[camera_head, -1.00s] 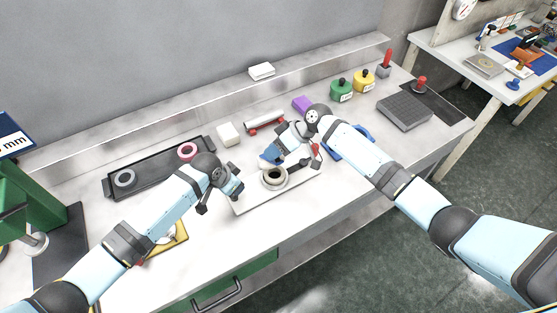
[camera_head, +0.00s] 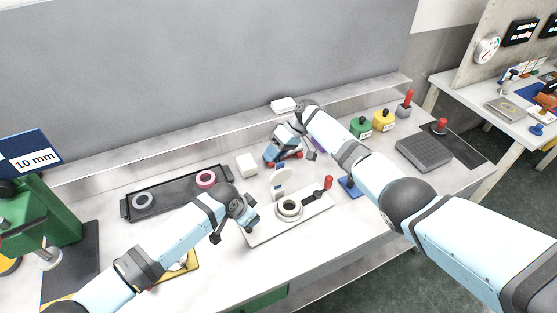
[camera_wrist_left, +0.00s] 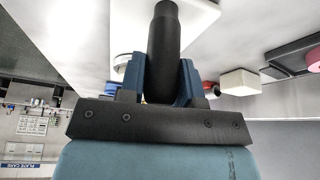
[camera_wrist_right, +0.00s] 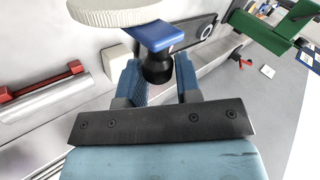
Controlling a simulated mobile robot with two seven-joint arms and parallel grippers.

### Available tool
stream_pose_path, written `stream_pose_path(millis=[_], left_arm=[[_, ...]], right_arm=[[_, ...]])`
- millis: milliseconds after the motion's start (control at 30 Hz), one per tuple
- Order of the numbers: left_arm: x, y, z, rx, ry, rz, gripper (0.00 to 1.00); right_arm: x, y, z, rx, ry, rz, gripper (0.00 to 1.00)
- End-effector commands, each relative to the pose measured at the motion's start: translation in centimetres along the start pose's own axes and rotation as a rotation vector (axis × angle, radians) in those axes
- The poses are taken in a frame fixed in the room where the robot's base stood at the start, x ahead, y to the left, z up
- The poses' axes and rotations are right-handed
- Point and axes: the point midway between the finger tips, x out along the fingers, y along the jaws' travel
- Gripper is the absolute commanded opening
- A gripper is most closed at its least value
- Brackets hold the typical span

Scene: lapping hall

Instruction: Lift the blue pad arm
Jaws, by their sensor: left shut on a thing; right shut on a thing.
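The blue pad arm (camera_wrist_right: 165,36) carries a round white pad (camera_wrist_right: 115,12) at its end in the right wrist view. My right gripper (camera_head: 278,160) is shut on the arm's black knob (camera_wrist_right: 157,68). The pad (camera_head: 279,181) stands steeply tilted above the white base plate (camera_head: 262,234) in the head view. A pale ring with a dark centre (camera_head: 289,208) sits uncovered on the plate. My left gripper (camera_head: 250,222) is at the plate's left end, shut on a black handle (camera_wrist_left: 163,50). The arm's hinge is not clear.
Behind are a dark tray (camera_head: 170,207) with two rings and a white block (camera_head: 246,165). Green (camera_head: 361,127) and yellow (camera_head: 383,119) pots stand right.

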Motion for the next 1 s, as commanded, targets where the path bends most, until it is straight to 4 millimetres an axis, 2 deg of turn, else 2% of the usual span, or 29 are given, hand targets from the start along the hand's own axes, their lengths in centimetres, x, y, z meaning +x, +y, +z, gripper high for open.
stream_pose_path(millis=[33,367,1000], left_arm=[[0.1,0.0,0.2,0.001,-0.005,0.0,0.0],[0.1,-0.1,0.5,-0.001,-0.009,-0.001,0.0],[0.1,-0.4,0.4,-0.003,-0.007,-0.005,0.0]], right_arm=[[0.1,1.2,0.5,0.014,-0.005,0.013,0.0],[-0.2,3.0,-0.7,0.027,0.009,0.024,0.0],[1.4,2.2,-0.7,0.013,-0.019,0.004,0.0]])
